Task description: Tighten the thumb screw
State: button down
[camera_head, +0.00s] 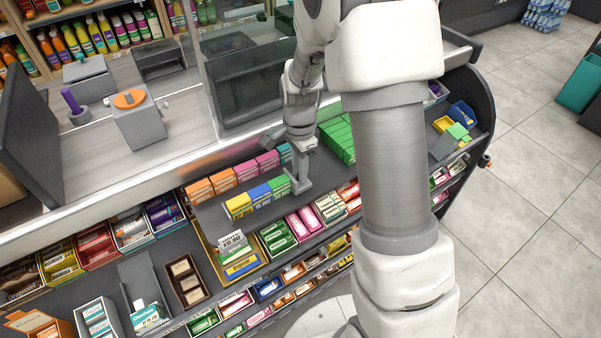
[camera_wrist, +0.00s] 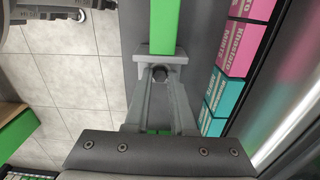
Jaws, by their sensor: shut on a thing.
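Green boxes (camera_head: 340,138) stand right of the fixture. Yellow, blue and green boxes (camera_head: 258,194) stand at its left. Pink and teal boxes (camera_wrist: 236,60) line the right of the wrist view. A glass panel (camera_head: 205,75) rises behind.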

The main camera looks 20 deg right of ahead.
jog(key=shift+r+m+p, duration=0.15)
jog(key=shift+m+p, duration=0.2)
jog(key=shift+m, duration=1.25)
jog(key=shift+m+p, duration=0.7)
jog(key=shift+p, duration=0.05)
jog(key=shift+m+p, duration=0.35)
jog(key=shift+m, duration=0.55)
